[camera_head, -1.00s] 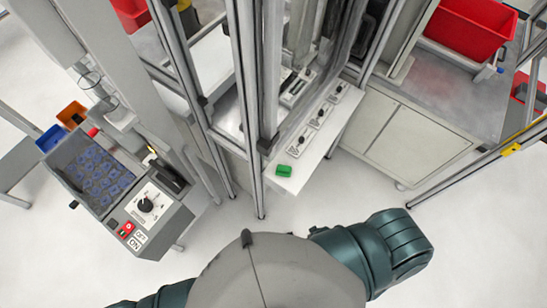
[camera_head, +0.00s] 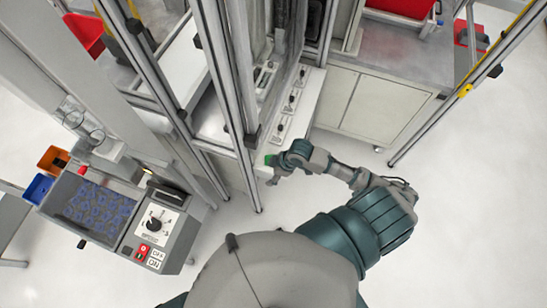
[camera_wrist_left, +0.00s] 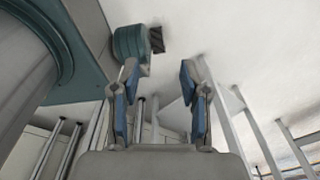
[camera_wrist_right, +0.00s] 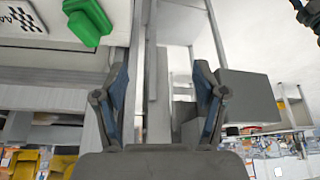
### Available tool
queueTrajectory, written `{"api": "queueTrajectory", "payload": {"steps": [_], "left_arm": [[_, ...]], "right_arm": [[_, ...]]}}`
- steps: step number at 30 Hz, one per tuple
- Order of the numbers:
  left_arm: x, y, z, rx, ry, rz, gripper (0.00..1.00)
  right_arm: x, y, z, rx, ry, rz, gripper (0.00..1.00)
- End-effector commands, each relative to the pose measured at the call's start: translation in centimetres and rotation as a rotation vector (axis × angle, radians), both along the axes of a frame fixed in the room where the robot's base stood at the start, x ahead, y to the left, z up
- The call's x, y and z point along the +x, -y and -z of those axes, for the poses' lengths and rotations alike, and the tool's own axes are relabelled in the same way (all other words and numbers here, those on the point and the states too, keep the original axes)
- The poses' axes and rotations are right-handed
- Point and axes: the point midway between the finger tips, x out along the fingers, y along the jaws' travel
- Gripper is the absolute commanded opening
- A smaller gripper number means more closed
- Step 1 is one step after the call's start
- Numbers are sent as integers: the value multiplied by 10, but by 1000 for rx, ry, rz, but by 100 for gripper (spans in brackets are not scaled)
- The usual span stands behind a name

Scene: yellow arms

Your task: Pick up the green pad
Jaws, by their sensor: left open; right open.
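The green pad (camera_head: 269,160) lies at the near end of a narrow white shelf (camera_head: 304,112). In the head view it is partly hidden by my right gripper (camera_head: 272,177), which is beside it at the shelf's near edge. In the right wrist view the green pad (camera_wrist_right: 88,20) shows at the upper left, outside the fingers. My right gripper (camera_wrist_right: 161,85) is open with nothing between its fingers. My left gripper (camera_wrist_left: 158,80) is open and empty in the left wrist view. It does not show in the head view.
Metal posts (camera_head: 236,100) stand just left of the shelf. A control box (camera_head: 120,215) with a dial and buttons stands at the left. A white cabinet (camera_head: 375,108) is at the right. The floor at the right is clear.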

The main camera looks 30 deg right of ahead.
Motion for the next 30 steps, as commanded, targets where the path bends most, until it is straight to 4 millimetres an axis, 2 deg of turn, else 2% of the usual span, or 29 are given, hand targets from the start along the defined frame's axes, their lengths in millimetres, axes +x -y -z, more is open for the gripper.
{"api": "queueTrajectory", "payload": {"steps": [1, 5, 9, 12, 14, 17, 26, 30], "left_arm": [[0, -1, 0, 1, 0, 0, 45], [0, -5, -1, 6, 0, -2, 45], [0, -11, -1, 13, 0, -2, 45], [1, -15, -2, 18, 1, -2, 45], [1, -16, -2, 19, 0, -2, 45], [1, -16, -3, 19, 1, -1, 45], [0, 0, -10, 0, 0, 0, 45], [0, 1, -12, -1, 0, 1, 45]], "right_arm": [[10, 12, -7, -17, 3, -41, 71], [30, 45, -26, -32, -10, -123, 71], [49, 90, -55, -37, -21, -155, 71], [56, 111, -70, -33, -23, -155, 71], [59, 116, -73, -28, -25, -154, 71], [61, 116, -66, -23, -28, -153, 71], [74, 86, -3, -23, -28, -151, 71], [78, 77, 20, -27, -26, -152, 71]]}}
